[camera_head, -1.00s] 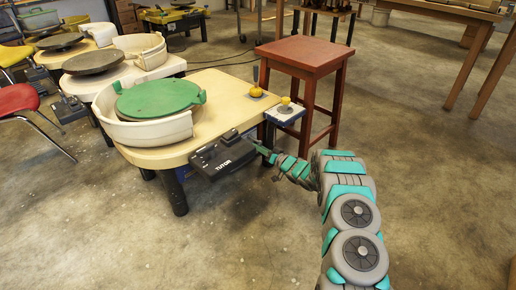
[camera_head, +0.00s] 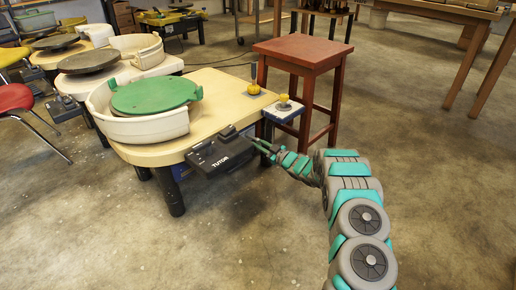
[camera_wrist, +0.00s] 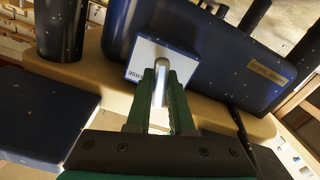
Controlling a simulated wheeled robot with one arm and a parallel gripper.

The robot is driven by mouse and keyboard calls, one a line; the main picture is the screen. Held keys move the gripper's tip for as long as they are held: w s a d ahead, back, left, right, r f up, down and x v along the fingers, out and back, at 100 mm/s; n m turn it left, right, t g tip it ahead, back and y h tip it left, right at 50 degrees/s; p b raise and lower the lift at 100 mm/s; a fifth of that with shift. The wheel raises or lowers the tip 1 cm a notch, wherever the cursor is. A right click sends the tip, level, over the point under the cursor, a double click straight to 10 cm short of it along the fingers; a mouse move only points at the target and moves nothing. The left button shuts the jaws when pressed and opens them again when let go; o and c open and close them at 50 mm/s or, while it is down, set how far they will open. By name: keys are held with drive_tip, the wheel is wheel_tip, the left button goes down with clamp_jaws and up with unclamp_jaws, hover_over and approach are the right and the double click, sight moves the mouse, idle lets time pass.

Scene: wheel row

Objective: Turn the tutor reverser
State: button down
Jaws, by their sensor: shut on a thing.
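The tutor wheel's dark control box (camera_head: 222,153), lettered TUTOR, sits at the front edge of the cream wheel table (camera_head: 228,91). My gripper (camera_head: 258,143) reaches its right end from the right. In the wrist view, a short silver lever (camera_wrist: 159,82) stands out from a pale, lettered plate (camera_wrist: 140,62) on a dark blue housing (camera_wrist: 205,75). My gripper (camera_wrist: 160,92) is shut on this lever, with a green finger on each side. The lever's base shows; its tip between the fingers is partly hidden. The plate's lettering is only partly readable.
A green wheel disc (camera_head: 155,95) sits in a white splash pan (camera_head: 140,130). A yellow-based stalk (camera_head: 253,89) and a blue-and-white box with a yellow knob (camera_head: 283,112) are at the table's right. A red stool (camera_head: 303,52) stands behind. Floor at front is clear.

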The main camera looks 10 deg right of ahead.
drive_tip(key=shift+w+d+r+n+b, duration=0.1)
drive_tip(key=shift+n+b, duration=0.35)
drive_tip(key=shift+n, duration=0.35)
drive_tip(key=shift+w+d+n+b, duration=0.1)
drive_tip(key=shift+n+b, duration=0.3)
drive_tip(key=shift+n, duration=0.4)
drive_tip(key=c, duration=0.8)
unclamp_jaws()
drive_tip(key=shift+s, duration=0.15)
drive_tip(key=v, duration=0.7)
drive_tip(key=shift+s+d+p, duration=0.2)
drive_tip(key=shift+d+p, duration=0.05)
drive_tip(key=shift+p, duration=0.1)
